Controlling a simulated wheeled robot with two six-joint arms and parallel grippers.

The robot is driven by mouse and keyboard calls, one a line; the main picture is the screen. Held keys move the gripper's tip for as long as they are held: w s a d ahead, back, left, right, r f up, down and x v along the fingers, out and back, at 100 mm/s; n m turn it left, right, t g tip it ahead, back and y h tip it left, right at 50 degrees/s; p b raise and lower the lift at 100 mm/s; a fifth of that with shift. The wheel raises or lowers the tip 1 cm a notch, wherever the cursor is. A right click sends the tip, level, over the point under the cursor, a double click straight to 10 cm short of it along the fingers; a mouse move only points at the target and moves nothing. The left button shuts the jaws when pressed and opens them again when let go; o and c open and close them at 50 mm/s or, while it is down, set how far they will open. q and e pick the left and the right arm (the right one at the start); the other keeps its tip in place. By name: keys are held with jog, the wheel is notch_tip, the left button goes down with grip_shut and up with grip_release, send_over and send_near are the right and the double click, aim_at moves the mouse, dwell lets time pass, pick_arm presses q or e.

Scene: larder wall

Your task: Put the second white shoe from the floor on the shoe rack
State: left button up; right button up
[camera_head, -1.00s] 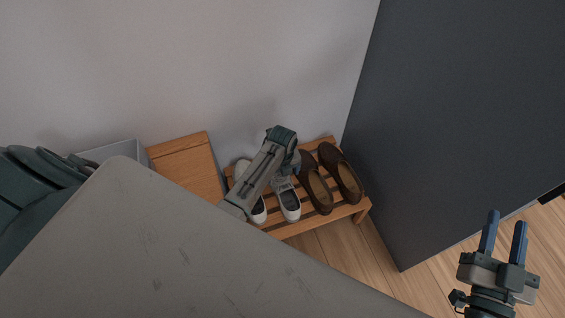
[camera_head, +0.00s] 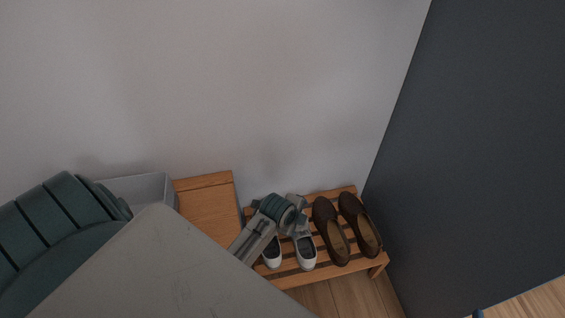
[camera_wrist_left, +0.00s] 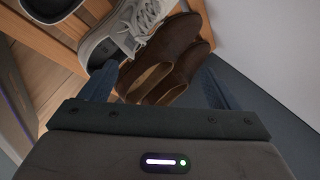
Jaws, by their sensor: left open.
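Two white shoes stand side by side on the wooden shoe rack (camera_head: 290,281). The left one (camera_head: 271,256) is partly hidden by my left arm, and the right one (camera_head: 306,252) has its toe end partly covered by my wrist. My left gripper (camera_wrist_left: 157,84) is open, its blue fingers spread. In the wrist view a laced white shoe (camera_wrist_left: 122,32) and brown shoes (camera_wrist_left: 170,62) lie beyond the fingers, and nothing appears clamped. In the head view the fingers are hidden by the wrist. Of my right gripper only a blue fingertip (camera_head: 478,313) shows at the bottom edge.
A brown pair (camera_head: 332,232) fills the rack's right side. A wooden box or cabinet (camera_head: 208,210) and a grey bin (camera_head: 150,188) stand left of the rack. A tall dark panel (camera_head: 470,170) rises close on the right. A pale wall is behind.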

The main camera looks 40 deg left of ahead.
pick_arm(q)
jog(key=s+r+n+t, duration=0.3)
jog(key=r+n, duration=0.2)
jog(key=r, duration=0.2)
jog(key=s+d+r+n+t, duration=0.1)
jog(key=s+r+n+t, duration=0.2)
jog(key=r+n, duration=0.3)
jog(key=s+r+n+t+h, duration=0.1)
jog(key=s+r+n+t, duration=0.2)
jog(key=r, duration=0.6)
jog(key=shift+s+d+n, duration=0.25)
jog(key=shift+s+n, duration=0.6)
jog(key=shift+n, duration=0.35)
